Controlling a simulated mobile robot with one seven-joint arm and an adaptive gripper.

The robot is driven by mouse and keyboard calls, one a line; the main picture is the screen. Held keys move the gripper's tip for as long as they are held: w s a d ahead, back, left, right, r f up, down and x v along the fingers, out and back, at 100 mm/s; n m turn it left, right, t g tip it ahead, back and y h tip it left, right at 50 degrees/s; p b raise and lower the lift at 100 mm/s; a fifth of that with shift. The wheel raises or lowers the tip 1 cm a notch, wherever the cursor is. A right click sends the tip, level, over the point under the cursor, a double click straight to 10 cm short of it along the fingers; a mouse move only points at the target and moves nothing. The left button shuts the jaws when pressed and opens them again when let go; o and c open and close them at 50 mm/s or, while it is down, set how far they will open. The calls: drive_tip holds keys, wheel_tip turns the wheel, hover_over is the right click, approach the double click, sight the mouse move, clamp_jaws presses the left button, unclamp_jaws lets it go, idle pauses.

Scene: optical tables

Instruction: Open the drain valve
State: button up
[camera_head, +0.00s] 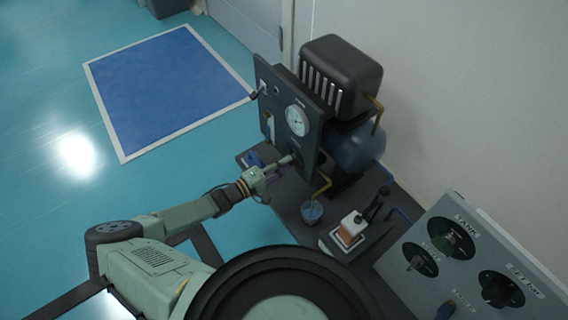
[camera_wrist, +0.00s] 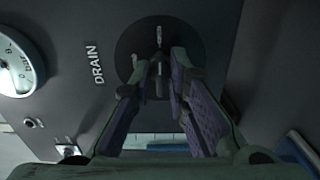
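The drain valve (camera_wrist: 126,45) is a dark round disc with a narrow upright handle (camera_wrist: 158,36), on a dark panel beside the label DRAIN (camera_wrist: 95,63). My gripper (camera_wrist: 160,72) is in front of it in the wrist view, with a purple-padded finger on each side of the handle's lower part. The fingers stand apart, with a narrow gap between them; I cannot tell whether either touches the handle. In the head view my gripper (camera_head: 290,160) reaches the lower part of the panel (camera_head: 283,92), and the arm's end hides most of the valve.
A pressure gauge (camera_head: 298,121) sits above the valve on the panel. Behind stand a black finned unit (camera_head: 342,72) and a blue tank (camera_head: 358,148). A brass pipe (camera_head: 322,184) ends over a small cup (camera_head: 311,212). A knob panel (camera_head: 468,262) is at lower right.

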drive_tip(key=shift+o, duration=0.9)
drive_tip(key=v, duration=1.2)
